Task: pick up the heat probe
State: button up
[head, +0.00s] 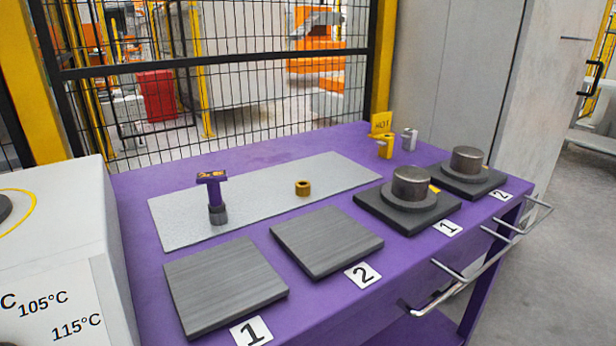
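A purple T-shaped tool, which looks like the heat probe (214,194), stands upright on the light grey mat (265,183) on the purple table. It has a dark cylindrical foot and a flat top with small orange marks. Nothing touches it from the side. My gripper is not in the head view.
A brass ring (303,188) sits on the mat. Two bare dark plates (225,284) (327,242) lie in front. Two dark blocks carry metal cylinders (411,187) (467,160) at right. A yellow HOT sign (382,124) stands behind; a grey cabinet (62,215) is left.

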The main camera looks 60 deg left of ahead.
aim_at(213, 180)
jog(key=z, duration=0.15)
jog(key=k, duration=1.25)
jog(key=u, duration=0.85)
